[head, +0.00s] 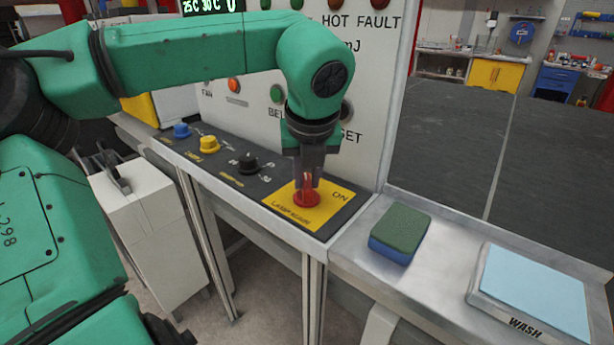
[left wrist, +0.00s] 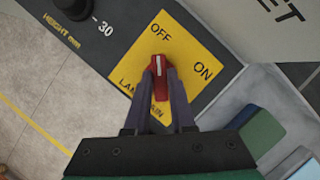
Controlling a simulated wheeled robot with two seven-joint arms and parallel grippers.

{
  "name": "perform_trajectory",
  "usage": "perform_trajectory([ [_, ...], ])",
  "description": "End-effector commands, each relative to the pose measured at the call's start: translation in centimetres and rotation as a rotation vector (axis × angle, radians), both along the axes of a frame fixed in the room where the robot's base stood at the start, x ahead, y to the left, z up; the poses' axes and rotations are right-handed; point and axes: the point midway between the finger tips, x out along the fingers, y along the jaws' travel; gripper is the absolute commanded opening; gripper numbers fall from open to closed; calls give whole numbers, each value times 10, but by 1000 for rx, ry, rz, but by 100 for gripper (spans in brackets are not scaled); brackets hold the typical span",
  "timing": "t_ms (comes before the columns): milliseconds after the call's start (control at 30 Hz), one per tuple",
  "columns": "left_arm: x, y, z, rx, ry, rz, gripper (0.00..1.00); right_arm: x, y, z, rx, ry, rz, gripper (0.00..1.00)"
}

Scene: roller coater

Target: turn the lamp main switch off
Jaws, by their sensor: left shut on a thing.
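The lamp main switch is a red rotary knob (head: 307,199) on a yellow plate (head: 283,205) at the right end of the sloping dark console. It also shows in the left wrist view (left wrist: 160,88), where its white mark points up, roughly at the word OFF; ON is to its right. My left gripper (head: 308,184) comes down from above, and its two dark fingers (left wrist: 160,82) are shut on the knob from both sides. The fingers hide part of the knob. My right gripper is in neither view.
Black (head: 248,162), yellow (head: 209,144) and blue (head: 181,131) knobs stand along the console to the left. The upright panel (head: 370,75) rises close behind my arm. A green and blue sponge (head: 400,232) and a WASH tray (head: 478,294) are on the metal ledge at right.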

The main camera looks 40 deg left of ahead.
Motion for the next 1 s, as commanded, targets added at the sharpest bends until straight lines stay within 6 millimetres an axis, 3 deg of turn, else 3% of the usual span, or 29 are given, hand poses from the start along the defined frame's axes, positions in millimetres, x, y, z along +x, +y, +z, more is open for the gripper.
perform_trajectory([
  [33, 1, 0, 2, 0, -6, 2, 26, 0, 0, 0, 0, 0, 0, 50],
  [100, 1, 0, 2, 0, -6, 2, 52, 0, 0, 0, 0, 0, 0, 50],
  [400, 0, 0, 1, 0, -2, 1, 52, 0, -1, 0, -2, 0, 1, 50],
  [533, -2, -3, 11, 3, -4, 1, 52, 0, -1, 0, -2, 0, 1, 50],
  [900, -29, -31, 107, 3, -7, 2, 52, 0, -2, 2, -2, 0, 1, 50],
  [1000, -34, -37, 125, 2, -6, 2, 52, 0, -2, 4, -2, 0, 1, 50],
])
